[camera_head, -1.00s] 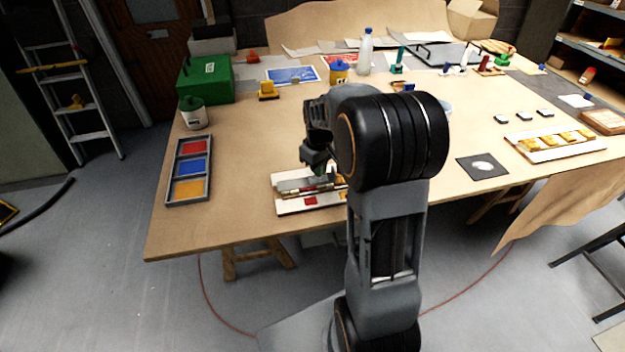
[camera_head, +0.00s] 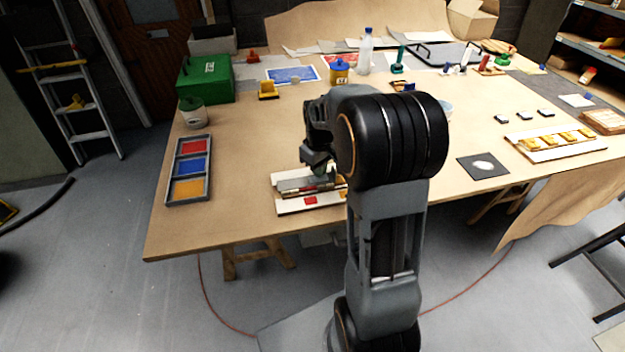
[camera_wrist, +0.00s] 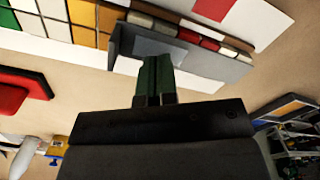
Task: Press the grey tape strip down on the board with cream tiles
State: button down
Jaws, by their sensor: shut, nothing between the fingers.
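The board (camera_head: 290,208) lies near the table's front edge, partly hidden by my arm. It carries a red tile and a row of small cream, brown and red tiles (camera_wrist: 165,24). A long grey strip (camera_wrist: 215,67) lies along that row in the wrist view, and it also shows in the head view (camera_head: 295,184). My gripper (camera_wrist: 153,62) is shut and empty, pointing down with its greenish fingertips at the strip. The tips look to be at or just above its surface; I cannot tell if they touch.
A grid of orange, white and green squares (camera_wrist: 83,14) lies beside the board in the wrist view. A three-compartment tray (camera_head: 187,168) is to the left. A board with yellow tiles (camera_head: 555,143) and a dark square (camera_head: 482,167) are to the right. Bare table lies left of the board.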

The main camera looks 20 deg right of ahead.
aim_at(319, 180)
jog(key=shift+f+b, duration=0.65)
jog(key=shift+f, duration=0.35)
jog(key=shift+r, duration=0.2)
notch_tip(319, 180, up, 8)
jog(key=p, duration=0.6)
dwell(0.4)
jog(key=shift+f, duration=0.15)
dwell(0.4)
jog(key=shift+s+f+m, duration=0.2)
jog(key=shift+f+m, duration=0.1)
jog(key=shift+m, duration=0.3)
jog(key=s+a+r+m+t, duration=0.1)
jog(key=s+a+r, duration=0.3)
jog(key=s, duration=0.4)
jog(key=s+a+r+m+t, duration=0.1)
jog(key=s+a+r+t, duration=0.2)
jog(key=s, duration=0.4)
jog(key=shift+s+a+r+m, duration=0.35)
jog(key=shift+a+r, duration=0.4)
jog(key=shift+a, duration=0.5)
